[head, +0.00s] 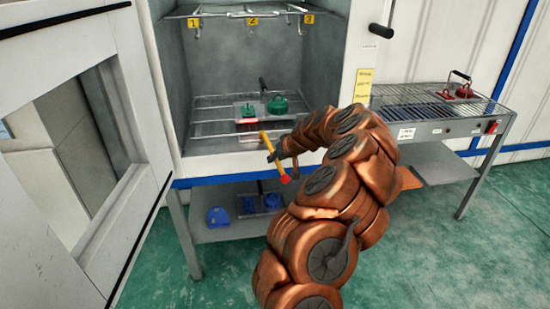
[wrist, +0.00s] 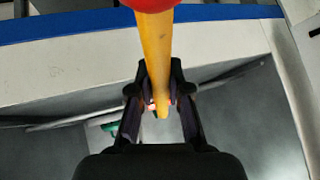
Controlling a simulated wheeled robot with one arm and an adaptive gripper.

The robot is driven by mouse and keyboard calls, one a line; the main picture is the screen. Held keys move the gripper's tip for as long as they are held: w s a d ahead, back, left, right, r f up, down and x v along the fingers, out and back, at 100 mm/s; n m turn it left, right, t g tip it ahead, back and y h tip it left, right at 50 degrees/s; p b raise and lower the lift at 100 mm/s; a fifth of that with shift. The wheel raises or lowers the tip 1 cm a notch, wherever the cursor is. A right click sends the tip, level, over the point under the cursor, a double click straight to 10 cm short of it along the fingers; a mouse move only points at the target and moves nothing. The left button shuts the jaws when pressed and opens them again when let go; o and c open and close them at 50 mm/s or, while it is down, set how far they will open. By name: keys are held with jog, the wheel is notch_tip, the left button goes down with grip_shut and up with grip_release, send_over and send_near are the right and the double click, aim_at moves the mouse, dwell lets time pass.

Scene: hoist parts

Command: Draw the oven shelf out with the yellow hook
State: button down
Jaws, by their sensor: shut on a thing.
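The oven shelf (head: 210,129) is a wire rack inside the open grey oven. It bears a pale tray with a green pot (head: 278,104) and a smaller green piece (head: 248,110). My gripper (head: 281,150) is in front of the oven opening and is shut on the yellow hook (head: 267,141). The hook's yellow shaft slants, with a red ball at its lower end in the head view. In the wrist view the yellow shaft (wrist: 155,50) passes between the fingers of my gripper (wrist: 160,98). I cannot tell whether the hook's far end touches the shelf.
The oven door (head: 140,130) stands open at the left. A rail with tags 1, 2 and 3 (head: 252,21) hangs at the top inside. Blue items (head: 218,216) lie on the shelf below. A grill table (head: 430,105) with a red item (head: 464,91) stands at the right.

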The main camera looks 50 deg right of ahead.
aim_at(282, 179)
jog(key=shift+s+a+b, duration=0.7)
jog(key=shift+s+a, duration=0.5)
jog(key=shift+s, duration=0.35)
jog(key=shift+s+a+b, duration=0.75)
jog(key=shift+s+a, duration=0.4)
jog(key=shift+s, duration=0.45)
jog(key=shift+s+a+b, duration=0.7)
jog(key=shift+s+a, duration=0.5)
jog(key=shift+s, duration=0.35)
jog(key=s+a+b, duration=0.7)
jog(key=s+b, duration=0.2)
jog(key=shift+s+b, duration=0.25)
jog(key=shift+b, duration=0.1)
jog(key=shift+a, duration=0.1)
jog(key=shift+s, duration=0.1)
